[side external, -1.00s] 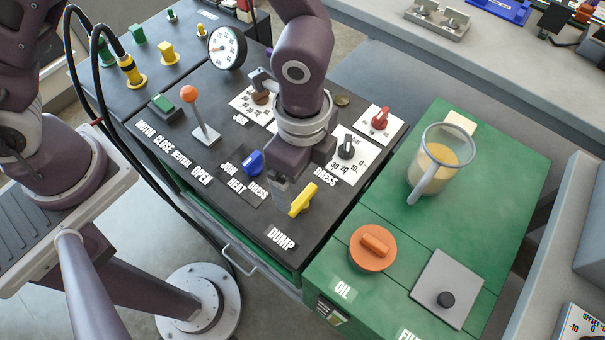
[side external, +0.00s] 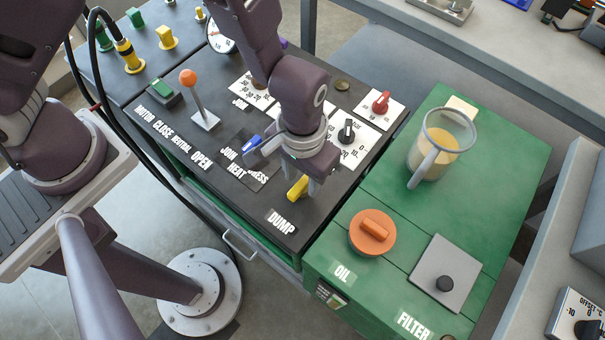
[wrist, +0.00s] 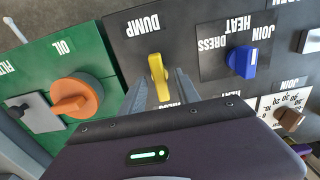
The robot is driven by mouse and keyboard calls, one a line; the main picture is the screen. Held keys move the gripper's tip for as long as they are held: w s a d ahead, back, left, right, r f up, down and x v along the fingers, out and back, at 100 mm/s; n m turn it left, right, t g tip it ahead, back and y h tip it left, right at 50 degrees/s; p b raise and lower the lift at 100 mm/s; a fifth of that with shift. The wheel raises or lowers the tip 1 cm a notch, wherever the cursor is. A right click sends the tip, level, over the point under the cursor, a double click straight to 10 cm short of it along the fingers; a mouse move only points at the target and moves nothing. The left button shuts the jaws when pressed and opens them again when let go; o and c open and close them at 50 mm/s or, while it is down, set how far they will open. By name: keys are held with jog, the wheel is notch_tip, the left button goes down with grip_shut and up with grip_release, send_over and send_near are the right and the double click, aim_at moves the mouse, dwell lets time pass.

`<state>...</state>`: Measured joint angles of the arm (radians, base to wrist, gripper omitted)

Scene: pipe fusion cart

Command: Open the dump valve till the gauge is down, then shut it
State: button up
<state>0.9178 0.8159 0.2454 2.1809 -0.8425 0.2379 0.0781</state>
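The yellow dump valve handle (side external: 297,188) stands on the black panel above the DUMP label (side external: 282,222). In the side view my gripper hides part of it. In the wrist view the handle (wrist: 158,78) shows whole, between and just ahead of my fingertips. My gripper (wrist: 162,84) is open, with a finger on each side of the handle and gaps between. In the side view my gripper (side external: 300,186) points down over the handle. The round white gauge (side external: 220,36) is at the back of the panel, partly hidden by my arm; its reading cannot be told.
A blue JOIN/HEAT/DRESS knob (side external: 251,142) is close left of my gripper. A black knob (side external: 347,131) and red knob (side external: 381,102) are to the right. The orange-topped lever (side external: 197,95) stands left. The green oil unit (side external: 330,250) carries an orange cap (side external: 372,232) and a jug (side external: 441,145).

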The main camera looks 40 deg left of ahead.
aim_at(302, 182)
jog(key=shift+f, duration=0.1)
jog(key=shift+c, duration=0.2)
grip_shut()
jog(key=shift+n, duration=0.6)
jog(key=shift+o, duration=0.2)
grip_release()
notch_tip(302, 182, up, 7)
jog(key=shift+r, duration=0.1)
